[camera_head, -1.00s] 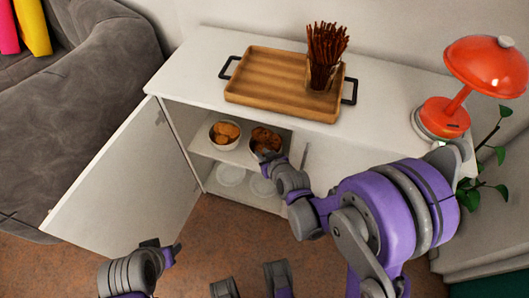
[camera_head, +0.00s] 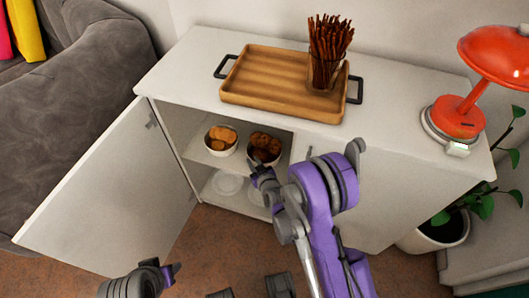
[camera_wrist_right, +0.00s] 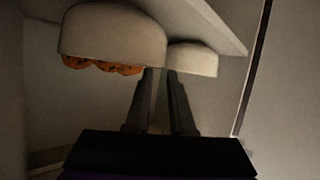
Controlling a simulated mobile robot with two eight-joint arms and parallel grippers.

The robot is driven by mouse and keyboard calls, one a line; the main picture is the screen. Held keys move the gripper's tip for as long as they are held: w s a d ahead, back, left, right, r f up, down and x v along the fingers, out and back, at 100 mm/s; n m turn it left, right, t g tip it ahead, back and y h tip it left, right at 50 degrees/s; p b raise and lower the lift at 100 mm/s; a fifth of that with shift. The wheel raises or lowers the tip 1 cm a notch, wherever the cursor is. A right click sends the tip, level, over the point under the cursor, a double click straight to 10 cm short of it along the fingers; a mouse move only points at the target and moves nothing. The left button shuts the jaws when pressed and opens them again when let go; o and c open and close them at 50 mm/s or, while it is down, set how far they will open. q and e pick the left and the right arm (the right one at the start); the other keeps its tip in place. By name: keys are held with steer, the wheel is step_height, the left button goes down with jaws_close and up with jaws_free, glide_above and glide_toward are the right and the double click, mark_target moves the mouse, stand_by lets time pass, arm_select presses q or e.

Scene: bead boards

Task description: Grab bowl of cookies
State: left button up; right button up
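Two white bowls of brown cookies stand on the upper shelf inside the open cabinet, a left bowl (camera_head: 221,150) and a right bowl (camera_head: 264,157). My right gripper (camera_head: 258,172) is at the front of the right bowl, just below its rim in the head view. In the right wrist view, which looks upside down, the gripper's two fingers (camera_wrist_right: 160,75) are apart with a narrow gap, and their tips overlap the edge of the nearer bowl (camera_wrist_right: 112,30). I cannot tell whether they touch it. My left gripper (camera_head: 168,269) is low at the left, open and empty, away from the bowls.
The cabinet door (camera_head: 115,195) stands open at the left. Glass dishes (camera_head: 227,185) sit on the lower shelf. On top are a wooden tray (camera_head: 265,83), a glass of pretzel sticks (camera_head: 326,72) and a red lamp (camera_head: 465,110). A potted plant (camera_head: 440,235) stands at the right.

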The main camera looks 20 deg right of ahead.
mark_target(250, 157)
steer(key=x, duration=0.4)
steer(key=shift+w+f, duration=0.1)
steer(key=shift+w, duration=0.05)
jaws_close()
stand_by(1.2)
